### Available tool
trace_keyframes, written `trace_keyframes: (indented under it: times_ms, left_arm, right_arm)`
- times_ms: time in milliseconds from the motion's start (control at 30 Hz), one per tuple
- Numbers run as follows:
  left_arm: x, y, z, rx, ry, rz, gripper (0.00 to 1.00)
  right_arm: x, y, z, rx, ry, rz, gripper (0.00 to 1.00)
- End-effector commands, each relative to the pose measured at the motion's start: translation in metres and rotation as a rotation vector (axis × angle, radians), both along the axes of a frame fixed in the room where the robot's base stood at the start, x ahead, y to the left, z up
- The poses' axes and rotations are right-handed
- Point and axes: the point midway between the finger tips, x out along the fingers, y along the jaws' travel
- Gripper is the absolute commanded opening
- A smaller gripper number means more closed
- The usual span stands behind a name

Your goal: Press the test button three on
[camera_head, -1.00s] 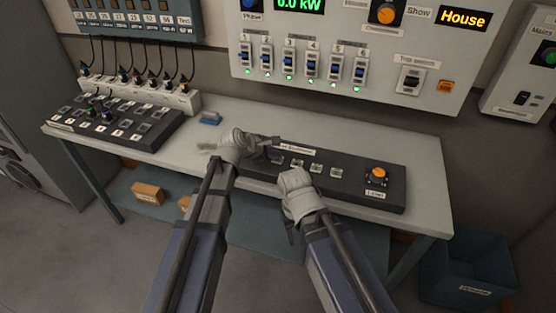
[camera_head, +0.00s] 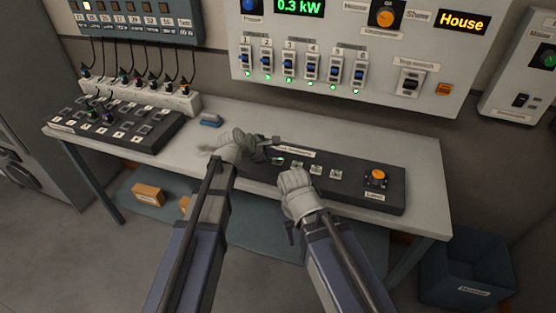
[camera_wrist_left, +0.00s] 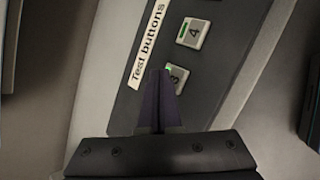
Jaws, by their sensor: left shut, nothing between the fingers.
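The test button panel (camera_head: 362,196) is a long dark box on the table. Test button three (camera_wrist_left: 177,78) is a pale square key with its strip lit green, partly covered by my left gripper in the left wrist view. It seems to be the leftmost visible key (camera_head: 278,160) in the head view. My left gripper (camera_head: 264,156) is shut and empty, its tip beside this key; the left wrist view shows the dark fingers (camera_wrist_left: 158,76) together. Contact cannot be told. Button four (camera_wrist_left: 194,33) is beyond it. My right gripper (camera_head: 293,181) hangs at the panel's front edge, its jaws unclear.
An orange button (camera_head: 376,175) sits at the panel's right end. A fader desk (camera_head: 118,128) and a socket strip (camera_head: 150,94) stand at the left. A blue object (camera_head: 210,121) lies behind my left gripper. A breaker board (camera_head: 400,50) reads 0.3 kW. The table's back right is clear.

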Motion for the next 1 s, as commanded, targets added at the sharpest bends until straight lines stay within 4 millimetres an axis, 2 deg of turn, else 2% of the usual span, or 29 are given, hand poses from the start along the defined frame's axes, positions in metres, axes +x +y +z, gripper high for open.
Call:
trace_keyframes:
  times_ms: [600, 1000]
  left_arm:
    - [0.0, 0.0, 0.058, 0.0, 0.0, 0.0, 0.0]
    - [0.0, 0.0, 0.059, 0.0, 0.0, 0.0, 0.0]
  right_arm:
    - [0.0, 0.0, 0.058, 0.0, 0.0, 0.0, 0.5]
    - [0.0, 0.0, 0.059, 0.0, 0.0, 0.0, 0.5]
